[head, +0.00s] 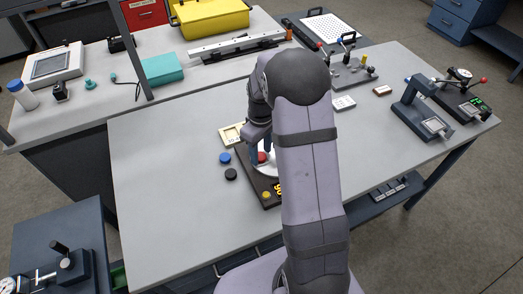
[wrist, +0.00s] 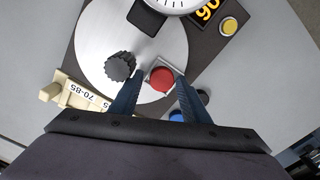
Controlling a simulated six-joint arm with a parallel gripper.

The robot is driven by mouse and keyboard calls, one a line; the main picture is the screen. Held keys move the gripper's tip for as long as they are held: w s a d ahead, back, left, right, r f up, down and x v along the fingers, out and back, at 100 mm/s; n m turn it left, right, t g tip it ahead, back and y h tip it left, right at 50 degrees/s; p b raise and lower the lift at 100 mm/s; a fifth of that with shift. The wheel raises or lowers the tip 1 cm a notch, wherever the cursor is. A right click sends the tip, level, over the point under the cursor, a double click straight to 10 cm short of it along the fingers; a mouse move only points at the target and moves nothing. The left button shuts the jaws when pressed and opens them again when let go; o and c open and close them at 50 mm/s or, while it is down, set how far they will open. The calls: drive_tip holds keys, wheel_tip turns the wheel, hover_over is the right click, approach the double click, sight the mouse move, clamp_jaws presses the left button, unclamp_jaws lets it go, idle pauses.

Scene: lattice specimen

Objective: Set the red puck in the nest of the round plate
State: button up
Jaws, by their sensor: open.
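The round plate (wrist: 92,38) is a silver disc on a dark base; its pale edge also shows in the head view (head: 268,171). The red puck (wrist: 162,79) lies over the plate against a light angled bracket, which looks like the nest (wrist: 173,63). I cannot tell whether it sits fully down in it. My gripper (wrist: 157,75) is open, its two blue fingers on either side of the puck, with a gap on the left. In the head view the red puck (head: 262,157) shows beside my fingers; my arm hides much of the plate.
A dark knob (wrist: 119,66) stands on the plate left of the puck. A cream labelled block (wrist: 78,96) lies beside the base. A blue puck (head: 225,158) and a black puck (head: 231,174) lie left of the base. The table's left side is clear.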

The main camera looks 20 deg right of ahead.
sight(260, 156)
drive_tip(key=shift+s+a+f, duration=0.2)
drive_tip(key=shift+s+a, duration=0.1)
drive_tip(key=shift+s, duration=0.05)
drive_tip(key=shift+o, duration=1.4)
drive_tip(key=shift+r+p, duration=0.2)
drive_tip(key=shift+p, duration=0.1)
drive_tip(key=shift+w+a+r, duration=0.1)
drive_tip(key=shift+a+r, duration=0.05)
drive_tip(key=shift+r, duration=0.15)
drive_tip(key=shift+w+d+r+p, duration=0.1)
drive_tip(key=shift+d+r+p, duration=0.05)
drive_tip(key=shift+r+p, duration=0.3)
drive_tip(key=shift+w+d+r+p, duration=0.1)
drive_tip(key=shift+d+r+p, duration=0.05)
drive_tip(key=shift+r+p, duration=1.2)
drive_tip(key=shift+r, duration=0.3)
wheel_tip(260, 156, up, 7)
drive_tip(key=b, duration=0.2)
drive_tip(key=shift+r+b, duration=0.2)
drive_tip(key=shift+b, duration=0.1)
